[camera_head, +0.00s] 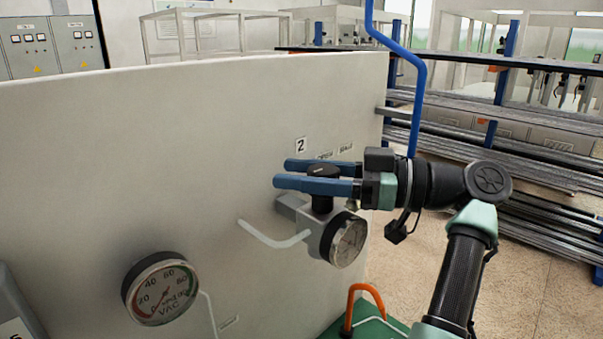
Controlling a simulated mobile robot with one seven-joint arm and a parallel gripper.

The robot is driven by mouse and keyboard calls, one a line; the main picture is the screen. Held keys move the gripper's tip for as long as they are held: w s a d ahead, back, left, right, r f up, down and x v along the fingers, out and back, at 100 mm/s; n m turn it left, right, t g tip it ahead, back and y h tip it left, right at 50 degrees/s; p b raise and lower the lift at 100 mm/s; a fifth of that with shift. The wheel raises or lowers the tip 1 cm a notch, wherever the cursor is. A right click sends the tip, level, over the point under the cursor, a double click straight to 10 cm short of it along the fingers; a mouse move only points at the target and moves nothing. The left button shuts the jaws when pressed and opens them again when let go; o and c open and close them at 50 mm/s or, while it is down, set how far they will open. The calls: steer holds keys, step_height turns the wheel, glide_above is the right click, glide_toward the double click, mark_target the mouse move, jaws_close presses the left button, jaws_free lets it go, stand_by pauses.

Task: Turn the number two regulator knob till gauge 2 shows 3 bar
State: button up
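The number two regulator (312,222) is a grey block on the pale panel, below a "2" label (300,145). Its black knob (322,170) stands upright on top. Gauge 2 (349,243) is the round dial on its near right side, seen at a slant; its needle and numbers are too small to read. My gripper (279,173) reaches in from the right, its two blue fingers level, one on each side of the knob with their tips past it. The near finger hides part of the knob, so whether the fingers touch it cannot be told.
A vacuum gauge (160,289) sits lower left on the panel (130,160). A pale pipe (270,237) bends out beside the regulator. A blue pipe (417,90) rises behind my gripper. An orange handle (366,291) stands below. Racks of metal bars (520,150) fill the right background.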

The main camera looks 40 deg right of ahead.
steer(key=o, duration=0.4)
steer(key=shift+a, duration=0.1)
steer(key=shift+o, duration=0.2)
steer(key=b+v, duration=0.4)
steer(key=v, duration=0.9)
